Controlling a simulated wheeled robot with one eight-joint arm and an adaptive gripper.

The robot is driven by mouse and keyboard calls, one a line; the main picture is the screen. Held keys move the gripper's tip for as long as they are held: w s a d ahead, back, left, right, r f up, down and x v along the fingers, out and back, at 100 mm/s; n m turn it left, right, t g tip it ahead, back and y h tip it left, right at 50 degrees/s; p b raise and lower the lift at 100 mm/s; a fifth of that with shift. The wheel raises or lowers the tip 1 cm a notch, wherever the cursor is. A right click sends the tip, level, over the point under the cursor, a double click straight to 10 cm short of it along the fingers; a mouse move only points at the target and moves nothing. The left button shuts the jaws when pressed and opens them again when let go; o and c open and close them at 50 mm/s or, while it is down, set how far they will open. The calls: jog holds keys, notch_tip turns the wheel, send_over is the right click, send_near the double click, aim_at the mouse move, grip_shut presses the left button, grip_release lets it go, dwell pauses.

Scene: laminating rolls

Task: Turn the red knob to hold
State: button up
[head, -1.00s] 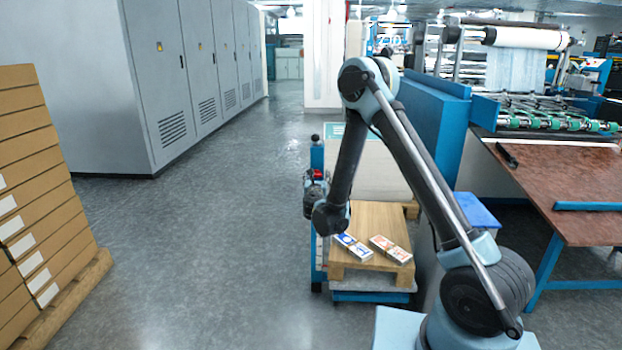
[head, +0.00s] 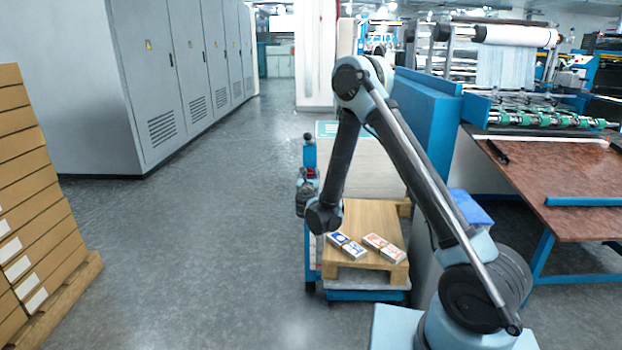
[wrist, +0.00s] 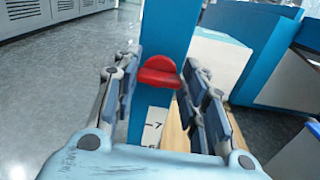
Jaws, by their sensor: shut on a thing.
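The red knob (wrist: 160,72) sits on the face of a blue post (wrist: 165,25), in the middle of the wrist view. My gripper (wrist: 161,68) is shut on the knob, with one finger pad on each side. A white label (wrist: 153,128) with dark marks shows below the knob; I cannot read which setting the knob is at. In the head view my gripper (head: 306,190) is at the blue post (head: 310,245), and the knob is mostly hidden there.
A wooden pallet (head: 367,218) with two banded stacks of printed cards stands right of the post. Grey cabinets (head: 150,90) line the left. Stacked boxes (head: 28,190) stand at the near left. A brown table (head: 550,185) is at right. The grey floor between is clear.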

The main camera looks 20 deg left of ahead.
jog(key=shift+d, duration=0.15)
jog(key=m, duration=0.8)
jog(key=shift+w+d+m, duration=0.1)
jog(key=shift+d+m, duration=0.05)
jog(key=shift+m, duration=0.15)
jog(key=m, duration=0.4)
jog(key=shift+d+f+m, duration=0.1)
jog(key=shift+f+m, duration=0.05)
jog(key=shift+m, duration=0.15)
jog(key=shift+f+m, duration=0.1)
jog(key=shift+m, duration=2.2)
jog(key=o, duration=1.1)
jog(key=shift+c, duration=0.2)
